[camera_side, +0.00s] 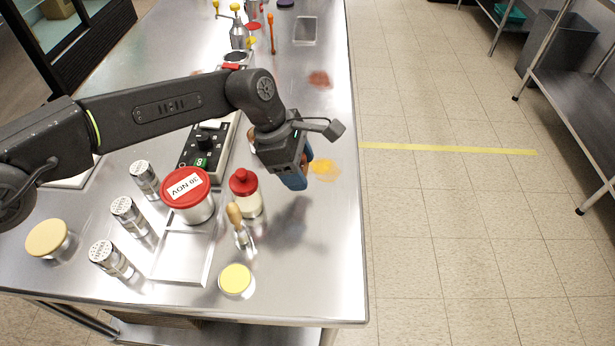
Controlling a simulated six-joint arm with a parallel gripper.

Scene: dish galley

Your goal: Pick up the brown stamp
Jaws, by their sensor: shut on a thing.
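My gripper (297,178) hangs near the right side of the steel table (315,262), pointing down, with a dark shadow on the table below it. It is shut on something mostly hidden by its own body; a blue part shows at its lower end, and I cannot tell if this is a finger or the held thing. I cannot make out the brown stamp for certain. A tool with a tan wooden handle (235,214) and metal lower part stands left of and below my gripper, apart from it.
A red-lidded tub (187,194), a red-topped jar (244,190), several metal shakers (125,215) and a yellow-lidded jar (235,280) crowd the left and front. An orange patch (325,168) lies right of my gripper. The table's right front is clear.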

